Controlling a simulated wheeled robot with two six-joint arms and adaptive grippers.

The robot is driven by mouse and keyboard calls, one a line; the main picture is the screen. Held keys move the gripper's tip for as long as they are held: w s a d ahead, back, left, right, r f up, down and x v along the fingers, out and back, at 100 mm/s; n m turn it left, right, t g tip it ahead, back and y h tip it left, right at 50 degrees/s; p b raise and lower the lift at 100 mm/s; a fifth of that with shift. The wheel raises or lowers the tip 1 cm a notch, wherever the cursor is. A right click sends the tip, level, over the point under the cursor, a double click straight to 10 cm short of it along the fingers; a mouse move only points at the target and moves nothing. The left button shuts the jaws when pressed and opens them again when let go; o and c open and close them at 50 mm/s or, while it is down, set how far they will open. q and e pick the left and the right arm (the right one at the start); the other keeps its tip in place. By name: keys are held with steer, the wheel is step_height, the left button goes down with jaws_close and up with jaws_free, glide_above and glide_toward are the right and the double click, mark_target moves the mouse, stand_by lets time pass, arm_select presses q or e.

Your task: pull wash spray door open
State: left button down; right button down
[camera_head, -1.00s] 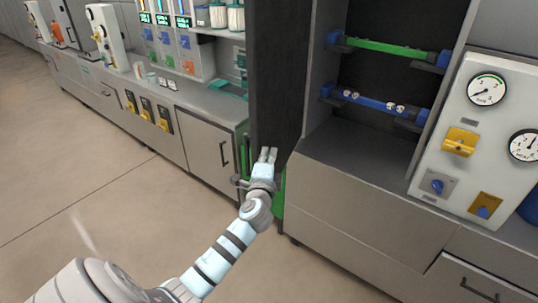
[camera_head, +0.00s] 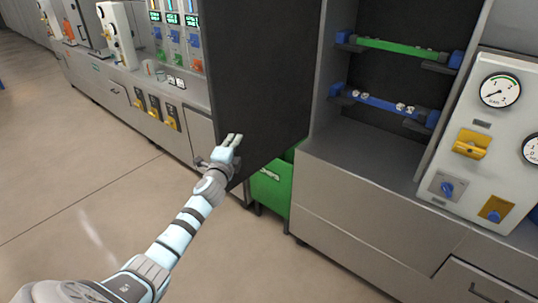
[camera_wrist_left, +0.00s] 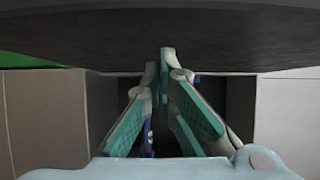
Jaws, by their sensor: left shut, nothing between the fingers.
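The wash spray door (camera_head: 262,75) is a tall dark panel, swung out from the cabinet (camera_head: 325,150) and standing well open. My left gripper (camera_head: 233,140) is at the door's lower part, near its free edge. Its fingers are shut and empty. In the left wrist view the fingers (camera_wrist_left: 165,75) meet at their tips just under the dark door panel (camera_wrist_left: 160,35), which spans the top. Whether they touch it I cannot tell. Inside the cabinet are a green bar (camera_head: 400,48) and a blue bar (camera_head: 385,102). My right gripper is not in view.
A green bin (camera_head: 272,185) stands on the floor behind the door's lower edge. A gauge panel (camera_head: 480,140) is right of the opening. A counter with yellow-handled switches (camera_head: 155,110) runs to the left. The floor (camera_head: 90,150) at left is clear.

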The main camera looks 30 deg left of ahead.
arm_select(q)
steer(key=v, duration=1.1)
steer(key=shift+s, duration=0.35)
steer(key=shift+d, duration=0.15)
